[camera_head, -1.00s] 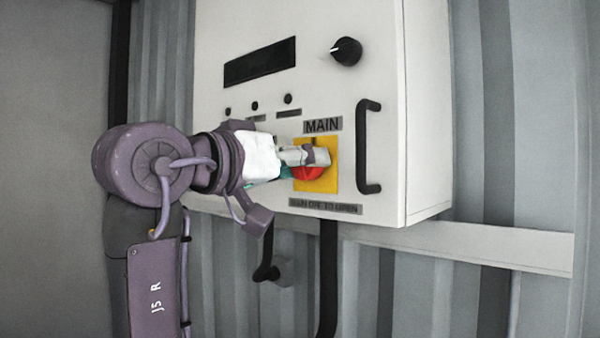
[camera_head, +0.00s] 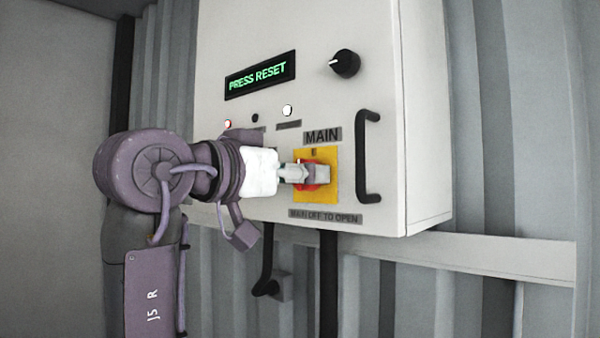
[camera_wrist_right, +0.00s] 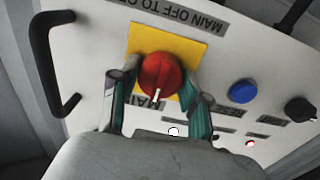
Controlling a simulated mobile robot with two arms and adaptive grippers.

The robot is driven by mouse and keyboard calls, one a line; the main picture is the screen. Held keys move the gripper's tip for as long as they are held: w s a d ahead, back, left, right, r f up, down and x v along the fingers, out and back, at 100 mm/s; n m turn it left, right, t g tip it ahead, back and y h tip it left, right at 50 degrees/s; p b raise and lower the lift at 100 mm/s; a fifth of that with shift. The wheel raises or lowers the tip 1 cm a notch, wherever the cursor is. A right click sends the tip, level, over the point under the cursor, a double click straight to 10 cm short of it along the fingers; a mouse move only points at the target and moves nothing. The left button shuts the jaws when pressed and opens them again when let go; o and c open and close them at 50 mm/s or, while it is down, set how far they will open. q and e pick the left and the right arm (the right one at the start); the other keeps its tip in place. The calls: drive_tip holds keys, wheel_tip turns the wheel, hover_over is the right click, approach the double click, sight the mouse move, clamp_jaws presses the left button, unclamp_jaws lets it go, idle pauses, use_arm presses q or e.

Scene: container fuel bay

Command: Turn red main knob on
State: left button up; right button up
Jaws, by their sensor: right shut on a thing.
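The red main knob (camera_head: 308,188) sits on a yellow plate (camera_head: 329,191) under the MAIN label on the white control box. My right gripper (camera_head: 312,174) reaches it from the left and is shut on it, hiding most of it in the head view. In the right wrist view, the red knob (camera_wrist_right: 162,72) lies between the two fingers of my right gripper (camera_wrist_right: 160,90). Its white mark points toward the partly hidden MAIN label. My left gripper is not in view.
The display (camera_head: 261,75) is lit with green PRESS RESET. A red lamp (camera_head: 228,124) and a white lamp (camera_head: 288,110) are lit. A black handle (camera_head: 368,157) stands out right of the knob, and a black selector knob (camera_head: 345,63) is above. A blue button (camera_wrist_right: 242,91) shows in the wrist view.

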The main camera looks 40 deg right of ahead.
drive_tip(key=shift+r, duration=0.15)
drive_tip(key=o, duration=1.1)
drive_tip(key=shift+o, duration=0.2)
drive_tip(key=a, duration=1.2)
drive_tip(key=shift+s, duration=0.45)
